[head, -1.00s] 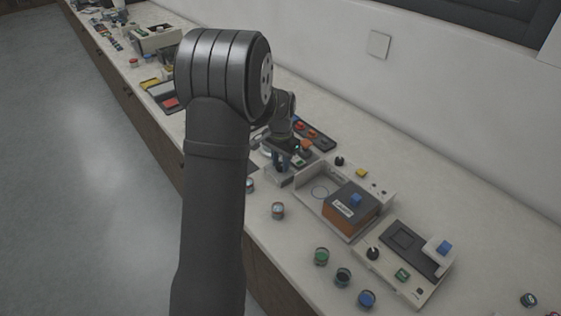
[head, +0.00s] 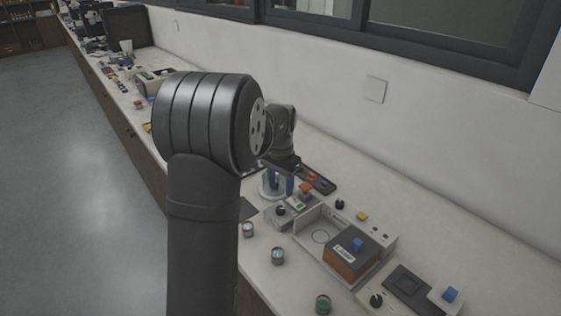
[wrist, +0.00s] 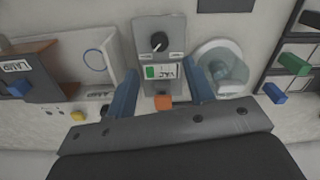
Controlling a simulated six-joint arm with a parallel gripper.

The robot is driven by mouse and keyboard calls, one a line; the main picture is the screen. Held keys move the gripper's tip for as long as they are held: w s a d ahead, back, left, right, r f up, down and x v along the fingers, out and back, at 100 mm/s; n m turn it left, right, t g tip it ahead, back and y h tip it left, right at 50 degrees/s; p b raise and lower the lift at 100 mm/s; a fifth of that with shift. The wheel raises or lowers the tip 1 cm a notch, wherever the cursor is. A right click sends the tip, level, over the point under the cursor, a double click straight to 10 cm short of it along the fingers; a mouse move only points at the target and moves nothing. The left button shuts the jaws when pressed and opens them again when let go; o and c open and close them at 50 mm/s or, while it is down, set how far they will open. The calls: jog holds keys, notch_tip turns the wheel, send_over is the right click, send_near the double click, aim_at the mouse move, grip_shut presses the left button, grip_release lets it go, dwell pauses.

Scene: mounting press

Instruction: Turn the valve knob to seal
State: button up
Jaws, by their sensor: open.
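The valve knob (wrist: 159,41) is black with a pale pointer mark, on a grey unit (wrist: 172,25) in the wrist view. Below it on the unit are a green patch and a label that seems to read VAC (wrist: 166,72). In the head view the knob (head: 281,210) is small and sits below my gripper. My gripper (wrist: 161,72) has two blue fingers, apart and empty, one on each side of the label. The knob lies beyond the fingertips, untouched. My gripper (head: 284,186) appears to hang above the unit in the head view. An orange block (wrist: 163,102) shows between the fingers.
A round glass-like vessel (wrist: 222,68) stands close beside the unit. Small jars (head: 278,256) stand on the bench front. The wall runs behind.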

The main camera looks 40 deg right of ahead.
notch_tip(320, 180, up, 9)
send_over(280, 208)
jog(key=shift+f, duration=0.2)
jog(key=shift+f, duration=0.1)
dwell(0.4)
notch_tip(280, 208, down, 17)
jog(key=shift+f, duration=0.15)
dwell(0.5)
jog(key=n, duration=0.7)
jog(key=shift+n, duration=0.4)
jog(key=n, duration=0.3)
jog(key=shift+n, duration=0.4)
jog(key=n, duration=0.4)
dwell(1.7)
